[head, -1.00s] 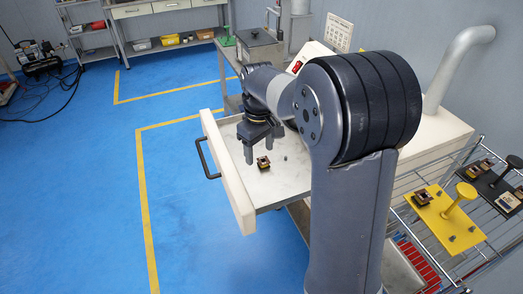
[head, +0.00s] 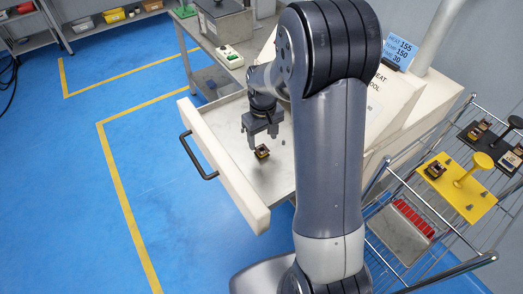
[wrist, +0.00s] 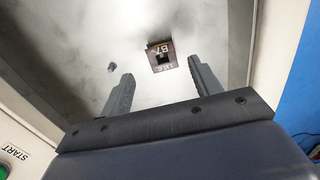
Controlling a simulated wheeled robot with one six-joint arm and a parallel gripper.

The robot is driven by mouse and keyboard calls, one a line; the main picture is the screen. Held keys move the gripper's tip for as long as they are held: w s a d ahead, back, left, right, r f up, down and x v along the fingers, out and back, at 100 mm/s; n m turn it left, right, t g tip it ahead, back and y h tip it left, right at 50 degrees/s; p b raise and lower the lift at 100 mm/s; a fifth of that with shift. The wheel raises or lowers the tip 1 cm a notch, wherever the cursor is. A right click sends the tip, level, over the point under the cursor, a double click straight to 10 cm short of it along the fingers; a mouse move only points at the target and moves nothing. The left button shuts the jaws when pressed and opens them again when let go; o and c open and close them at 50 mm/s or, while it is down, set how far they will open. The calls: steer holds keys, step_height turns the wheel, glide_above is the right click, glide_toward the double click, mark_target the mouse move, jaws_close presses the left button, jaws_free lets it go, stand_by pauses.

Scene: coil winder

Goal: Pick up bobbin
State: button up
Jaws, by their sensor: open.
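The bobbin (head: 262,152) is a small dark square piece with a brownish top, lying in the open drawer (head: 280,179). Between the fingers (wrist: 163,84) only the bare drawer floor shows.
A small grey peg (wrist: 112,66) stands on the drawer floor left of the bobbin. The drawer's cream front wall with a dark handle (head: 197,158) is close by. A yellow plate (head: 455,190) with a bobbin-like piece is on the wire rack at right. Blue floor is free at left.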

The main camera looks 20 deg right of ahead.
mark_target(262, 152)
steer(key=shift+a+f+p, duration=0.15)
steer(key=shift+f+p, duration=0.35)
steer(key=shift+f, duration=2)
steer(key=c, duration=1.1)
